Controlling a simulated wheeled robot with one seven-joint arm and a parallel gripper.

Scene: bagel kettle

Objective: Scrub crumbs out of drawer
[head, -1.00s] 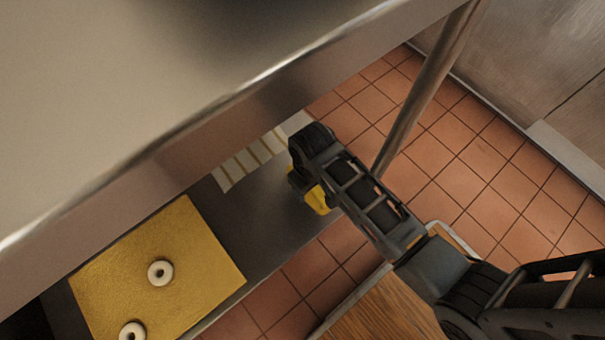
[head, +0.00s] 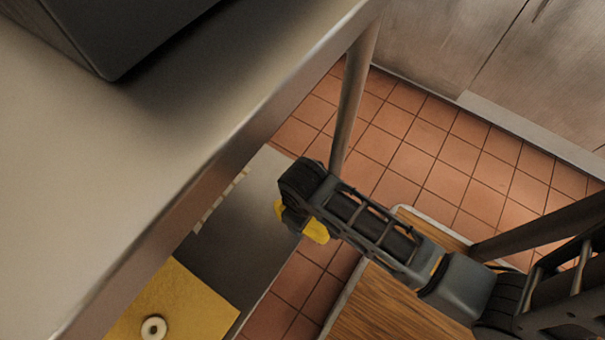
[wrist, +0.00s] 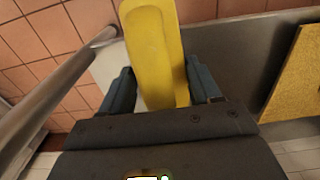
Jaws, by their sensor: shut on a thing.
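My gripper (head: 298,222) is shut on a yellow, blunt-ended tool. The yellow tool (head: 316,231) shows below the gripper in the head view, above or beside the edge of a grey lower shelf; I cannot tell if it touches anything. In the wrist view the yellow tool (wrist: 155,40) sticks out between the two fingers of my gripper (wrist: 158,82). I make out no drawer and no crumbs.
The grey shelf (head: 238,240) lies under a steel counter (head: 210,95). A yellow board (head: 182,300) on the shelf holds a pale ring (head: 144,328). A metal leg (head: 351,105) stands behind my gripper. A wooden surface (head: 365,308) is at bottom right. Tiled floor lies between.

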